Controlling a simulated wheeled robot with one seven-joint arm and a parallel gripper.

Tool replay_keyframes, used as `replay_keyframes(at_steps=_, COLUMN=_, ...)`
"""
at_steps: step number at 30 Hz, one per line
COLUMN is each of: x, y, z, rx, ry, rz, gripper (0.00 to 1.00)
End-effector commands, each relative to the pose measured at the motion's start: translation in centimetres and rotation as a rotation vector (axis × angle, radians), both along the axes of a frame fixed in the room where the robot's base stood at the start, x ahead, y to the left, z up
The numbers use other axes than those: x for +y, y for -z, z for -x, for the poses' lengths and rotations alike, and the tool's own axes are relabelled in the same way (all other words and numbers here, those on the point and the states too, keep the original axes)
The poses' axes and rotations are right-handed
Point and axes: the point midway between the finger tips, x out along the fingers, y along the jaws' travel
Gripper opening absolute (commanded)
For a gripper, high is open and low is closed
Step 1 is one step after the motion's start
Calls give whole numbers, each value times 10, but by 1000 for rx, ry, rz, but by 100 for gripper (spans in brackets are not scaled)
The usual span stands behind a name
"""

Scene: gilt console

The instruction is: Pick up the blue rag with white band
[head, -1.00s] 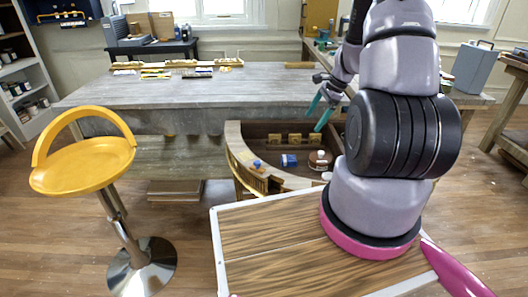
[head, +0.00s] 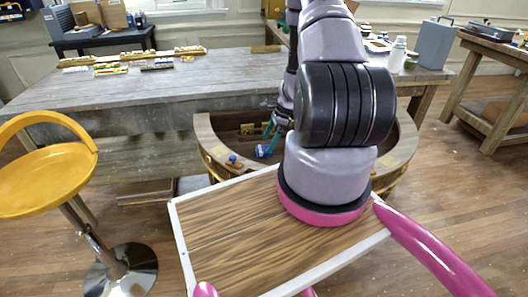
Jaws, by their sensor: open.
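The blue rag with white band (head: 264,151) is a small blue-and-white bundle lying on the dark inner part of the half-round console (head: 207,137). My gripper (head: 271,138) has teal fingers and is open, low over the console right by the rag. One finger overlaps the rag's right side in the picture; I cannot tell whether they touch. My arm hides the middle and part of the right of the console.
A small blue-and-orange item (head: 233,161) stands on the console's left rim. The long grey table (head: 130,100) is behind, with a white bottle (head: 397,55) at its right. A yellow stool (head: 45,180) stands at the left.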

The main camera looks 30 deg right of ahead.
Motion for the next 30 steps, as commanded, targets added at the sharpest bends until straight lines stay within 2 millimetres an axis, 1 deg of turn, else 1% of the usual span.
replay_keyframes(at_steps=1, x=4, y=9, z=-2, rx=1, ry=-1, rz=-2, gripper=100)
replay_keyframes(at_steps=3, x=7, y=18, z=-3, rx=1, ry=-1, rz=-1, gripper=100)
replay_keyframes(at_steps=6, x=11, y=26, z=-5, rx=1, ry=0, rz=-1, gripper=100)
replay_keyframes(at_steps=14, x=12, y=29, z=-5, rx=-2, ry=-1, rz=0, gripper=100)
replay_keyframes(at_steps=15, x=12, y=29, z=-5, rx=-2, ry=-1, rz=0, gripper=92)
replay_keyframes(at_steps=17, x=12, y=29, z=-5, rx=-2, ry=-1, rz=0, gripper=69)
replay_keyframes(at_steps=18, x=12, y=29, z=-5, rx=-2, ry=-1, rz=0, gripper=54)
replay_keyframes(at_steps=20, x=12, y=29, z=-5, rx=-2, ry=-1, rz=0, gripper=31)
replay_keyframes(at_steps=21, x=12, y=29, z=-5, rx=-2, ry=-1, rz=0, gripper=16)
replay_keyframes(at_steps=30, x=12, y=26, z=-6, rx=-2, ry=-1, rz=0, gripper=16)
